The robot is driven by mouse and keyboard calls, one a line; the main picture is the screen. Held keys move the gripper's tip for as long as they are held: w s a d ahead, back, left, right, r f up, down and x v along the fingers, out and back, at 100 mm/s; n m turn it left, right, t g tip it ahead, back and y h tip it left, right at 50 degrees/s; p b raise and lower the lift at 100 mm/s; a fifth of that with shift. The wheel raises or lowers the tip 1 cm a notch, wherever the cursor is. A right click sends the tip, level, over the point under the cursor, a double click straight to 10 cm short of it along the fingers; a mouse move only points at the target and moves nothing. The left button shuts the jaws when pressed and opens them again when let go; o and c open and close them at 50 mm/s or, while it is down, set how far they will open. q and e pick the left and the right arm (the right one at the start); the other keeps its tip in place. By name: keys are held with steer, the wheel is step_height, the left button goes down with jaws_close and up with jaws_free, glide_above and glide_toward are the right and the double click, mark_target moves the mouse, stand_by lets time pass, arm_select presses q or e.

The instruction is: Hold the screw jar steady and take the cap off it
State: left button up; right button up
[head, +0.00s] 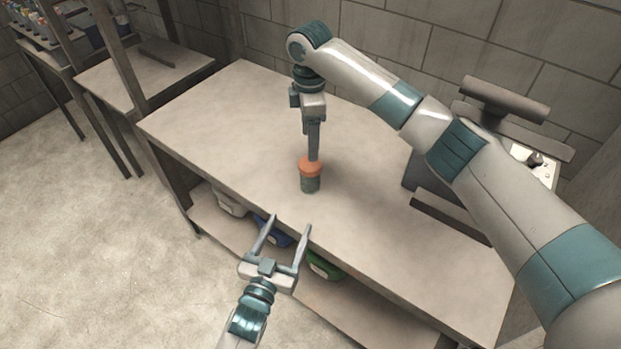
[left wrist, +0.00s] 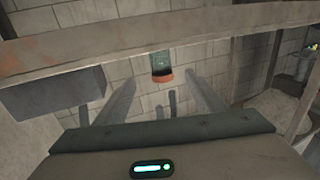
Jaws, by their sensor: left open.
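The screw jar (head: 310,185), dark green with an orange cap (head: 311,167), stands upright on the table near its front edge. The jar also shows upside down in the left wrist view (left wrist: 161,64), cap downward. My left gripper (head: 292,222) is open and empty, in front of the table edge and apart from the jar. Its two fingers point toward the table. My right gripper (head: 314,155) points straight down over the cap. Its fingers line up in the head view, so their gap and any contact with the cap are hidden.
The table (head: 210,110) is mostly bare around the jar. A dark stand (head: 430,170) is at its right, partly behind my right arm. Blue (head: 270,232) and green (head: 322,265) containers sit on the shelf below. A second table (head: 150,75) stands at the back left.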

mark_target(307, 186)
arm_select(q)
steer(key=shift+w, duration=0.15)
steer(key=x, duration=1.7)
steer(key=shift+w, duration=0.1)
jaws_close()
arm_select(e)
steer(key=shift+m, duration=0.3)
